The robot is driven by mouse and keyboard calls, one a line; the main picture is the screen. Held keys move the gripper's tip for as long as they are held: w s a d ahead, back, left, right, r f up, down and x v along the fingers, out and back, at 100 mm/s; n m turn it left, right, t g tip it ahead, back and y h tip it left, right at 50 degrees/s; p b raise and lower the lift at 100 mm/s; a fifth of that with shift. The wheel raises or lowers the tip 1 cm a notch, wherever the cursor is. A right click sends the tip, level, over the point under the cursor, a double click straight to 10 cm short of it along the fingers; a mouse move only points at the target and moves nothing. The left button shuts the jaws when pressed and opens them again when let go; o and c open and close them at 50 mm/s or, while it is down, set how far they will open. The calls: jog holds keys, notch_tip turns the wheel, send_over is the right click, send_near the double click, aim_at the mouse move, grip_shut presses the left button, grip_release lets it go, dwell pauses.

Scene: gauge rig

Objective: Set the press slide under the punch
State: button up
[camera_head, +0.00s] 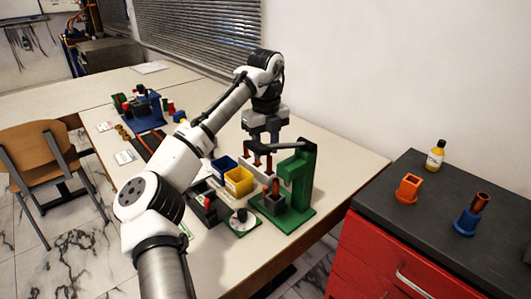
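The green press (303,180) stands near the right end of the table, with a dark arm reaching left from its top. A dark block on its green base, which I take to be the press slide (272,204), has a brown upright piece in it. I cannot make out the punch clearly or tell whether the slide lies under it. My gripper (262,138) points down just left of and behind the press top. Its fingertips are small and partly hidden, so I cannot tell whether it is open or touching anything.
Several brown pins (257,160) stand below my gripper. A yellow bin (239,181), a blue bin (222,167) and a green-based round fixture (242,219) stand left of the press. A red cabinet (385,262) bears an orange holder (409,188), a blue holder (466,223) and a bottle (435,156).

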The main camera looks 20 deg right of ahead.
aim_at(272, 199)
jog(key=shift+c, duration=0.4)
jog(key=shift+f, duration=0.1)
jog(key=shift+c, duration=1.2)
jog(key=shift+a+f+n+b, duration=0.2)
jog(key=shift+n+b, duration=0.1)
jog(key=shift+n, duration=0.2)
jog(key=shift+c, duration=1.2)
jog(key=f+n+h+b, duration=0.1)
jog(key=n, duration=0.1)
jog(key=a+f+n+h+b, duration=0.1)
jog(key=n, duration=0.2)
jog(key=a+n+h+b, duration=0.1)
jog(key=n, duration=0.2)
jog(key=shift+w+a+f+g+b, duration=0.15)
jog(key=shift+w+f+g+b, duration=0.15)
jog(key=shift+w+f+b, duration=0.1)
grip_shut()
jog(key=w+a+f+n+h+b, duration=0.15)
jog(key=a+n+h+b, duration=0.35)
jog(key=n, duration=1)
jog(key=shift+y, duration=0.3)
jog(key=x, duration=0.6)
jog(key=a+x, duration=0.1)
jog(key=x, duration=0.2)
jog(key=shift+s+d+f, duration=0.1)
jog(key=shift+s+f, duration=0.1)
jog(key=shift+f, duration=0.3)
